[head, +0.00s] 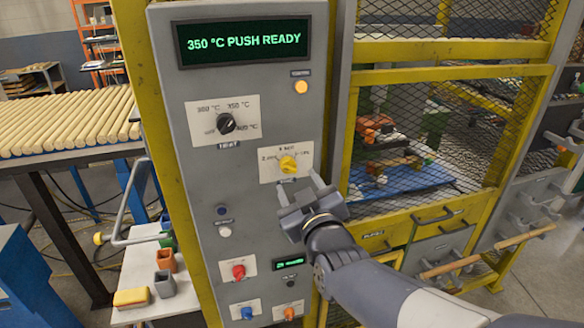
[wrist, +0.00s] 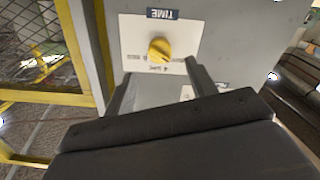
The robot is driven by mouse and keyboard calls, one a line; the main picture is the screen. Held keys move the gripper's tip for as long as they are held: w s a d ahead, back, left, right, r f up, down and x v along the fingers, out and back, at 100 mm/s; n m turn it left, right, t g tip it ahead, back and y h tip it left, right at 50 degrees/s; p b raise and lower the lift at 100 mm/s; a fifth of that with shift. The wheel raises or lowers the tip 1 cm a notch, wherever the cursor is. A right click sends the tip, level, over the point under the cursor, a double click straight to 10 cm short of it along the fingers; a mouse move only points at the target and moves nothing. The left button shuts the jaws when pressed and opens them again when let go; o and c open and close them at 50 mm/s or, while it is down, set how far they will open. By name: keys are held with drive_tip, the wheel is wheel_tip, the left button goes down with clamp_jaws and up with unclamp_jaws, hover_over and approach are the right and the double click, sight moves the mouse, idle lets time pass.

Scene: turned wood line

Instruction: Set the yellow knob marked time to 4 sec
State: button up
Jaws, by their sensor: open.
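The yellow knob (head: 288,164) sits on a white plate (head: 268,172) with small second marks on the grey panel. Its label is partly hidden in the head view. In the wrist view the knob (wrist: 160,50) shows upside down, with the TIME label (wrist: 162,14) above it. The marks are too small to read surely, and I cannot tell which one the knob points to. My gripper (head: 296,181) is open, just below the knob in the head view. In the wrist view its two fingers (wrist: 158,70) lie to either side below the knob, apart from it and empty.
A black knob (head: 226,123) with temperature marks is higher on the panel. The display (head: 243,41) reads 350 °C PUSH READY. An orange button (head: 301,87) is above. A red knob (head: 238,271) and small display (head: 288,264) are lower. A yellow mesh guard (head: 345,100) stands right.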

sight(290, 170)
drive_tip(key=shift+p+x, duration=0.8)
drive_tip(key=shift+x, duration=2.2)
drive_tip(key=c, duration=1)
drive_tip(key=shift+f, duration=0.1)
